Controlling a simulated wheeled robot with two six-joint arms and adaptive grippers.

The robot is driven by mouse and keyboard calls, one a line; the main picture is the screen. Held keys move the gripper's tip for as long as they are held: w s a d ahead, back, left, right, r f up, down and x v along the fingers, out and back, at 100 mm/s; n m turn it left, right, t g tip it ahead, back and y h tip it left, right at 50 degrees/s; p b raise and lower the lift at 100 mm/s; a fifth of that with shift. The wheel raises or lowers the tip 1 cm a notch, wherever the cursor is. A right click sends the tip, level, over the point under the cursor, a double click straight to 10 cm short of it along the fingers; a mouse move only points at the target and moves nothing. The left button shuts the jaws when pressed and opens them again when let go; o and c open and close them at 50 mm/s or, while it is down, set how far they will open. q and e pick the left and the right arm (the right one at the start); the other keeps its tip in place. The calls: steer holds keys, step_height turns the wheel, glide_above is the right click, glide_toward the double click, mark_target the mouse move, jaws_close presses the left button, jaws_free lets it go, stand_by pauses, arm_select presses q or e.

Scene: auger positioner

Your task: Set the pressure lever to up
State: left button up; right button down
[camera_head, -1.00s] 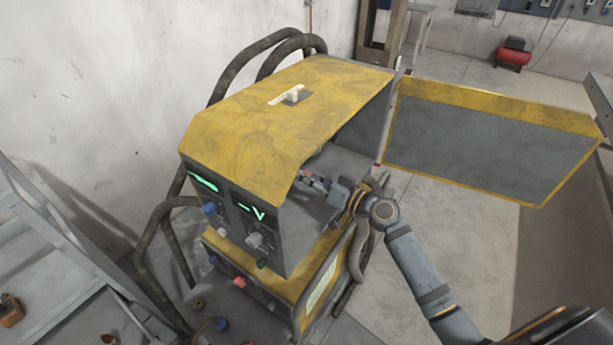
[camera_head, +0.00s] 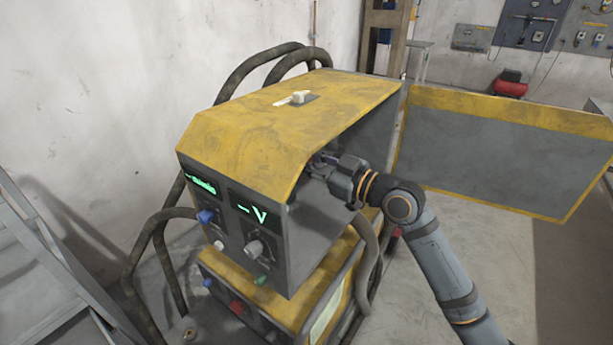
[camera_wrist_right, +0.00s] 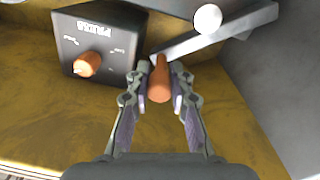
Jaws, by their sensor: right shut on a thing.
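My right arm reaches into the open side of the yellow-and-grey machine (camera_head: 300,120) in the head view. My right gripper (camera_head: 322,163) is partly hidden there under the yellow cover. In the right wrist view, the right gripper (camera_wrist_right: 161,72) has its fingers on both sides of an orange-brown lever handle (camera_wrist_right: 160,84) and is shut on it. The handle points toward the palm. I take it as the pressure lever; no label on it is readable. My left gripper is not in view.
A dark box with an orange knob (camera_wrist_right: 88,64) sits left of the fingers in the wrist view. A grey bar (camera_wrist_right: 215,35) with a white round end is close at the upper right. The machine's open side panel (camera_head: 490,150) stands to the right of my arm.

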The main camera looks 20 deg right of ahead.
steer(key=shift+s+a+r+n+b, duration=0.45)
steer(key=shift+a+r+n+b, duration=0.1)
steer(key=shift+r+n, duration=0.3)
steer(key=c, duration=1.2)
jaws_free()
steer(key=shift+o, duration=0.2)
steer(key=shift+f, duration=0.1)
